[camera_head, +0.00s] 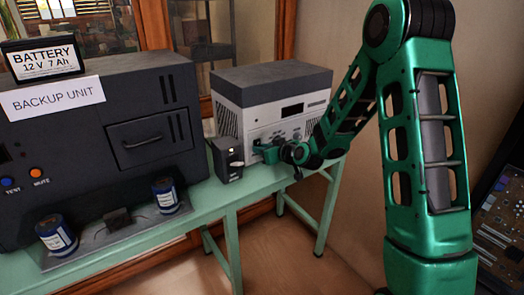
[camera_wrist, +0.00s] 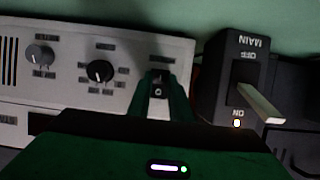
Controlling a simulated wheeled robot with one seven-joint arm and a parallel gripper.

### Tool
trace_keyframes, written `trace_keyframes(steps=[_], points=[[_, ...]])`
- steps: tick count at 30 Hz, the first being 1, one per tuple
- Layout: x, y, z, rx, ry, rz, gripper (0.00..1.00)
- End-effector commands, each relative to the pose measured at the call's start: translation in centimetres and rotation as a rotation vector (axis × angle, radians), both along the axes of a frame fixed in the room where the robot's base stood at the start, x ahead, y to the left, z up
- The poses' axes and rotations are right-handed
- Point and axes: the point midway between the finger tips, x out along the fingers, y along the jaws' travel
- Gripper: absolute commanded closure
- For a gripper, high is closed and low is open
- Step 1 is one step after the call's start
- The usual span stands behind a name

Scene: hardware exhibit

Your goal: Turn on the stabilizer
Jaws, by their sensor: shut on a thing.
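The stabilizer (camera_head: 229,122) is a white-grey box with a dark top and a dark display, at the right end of the green table. In the wrist view its front panel (camera_wrist: 70,95) appears upside down. My gripper (camera_head: 262,151) is at the lower left of this panel. In the wrist view my green fingers (camera_wrist: 160,84) are shut on a small dark switch at the panel, largely hidden between them. The switch's position and its label cannot be read.
A small black MAIN switch box (camera_head: 228,160) stands just left of the stabilizer; its lever (camera_wrist: 260,103) sticks out near the ON mark, beside a lit lamp. Two knobs (camera_wrist: 40,55) (camera_wrist: 100,72) are on the stabilizer. A large backup unit (camera_head: 60,130) fills the left.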

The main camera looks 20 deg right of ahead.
Motion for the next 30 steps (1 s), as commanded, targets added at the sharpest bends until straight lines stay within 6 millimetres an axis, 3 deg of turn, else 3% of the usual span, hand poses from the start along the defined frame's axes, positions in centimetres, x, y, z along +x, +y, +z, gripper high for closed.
trace_keyframes(steps=[30], points=[[0.1,0.5,-1.1,0.107,-0.302,0.007,1.0]])
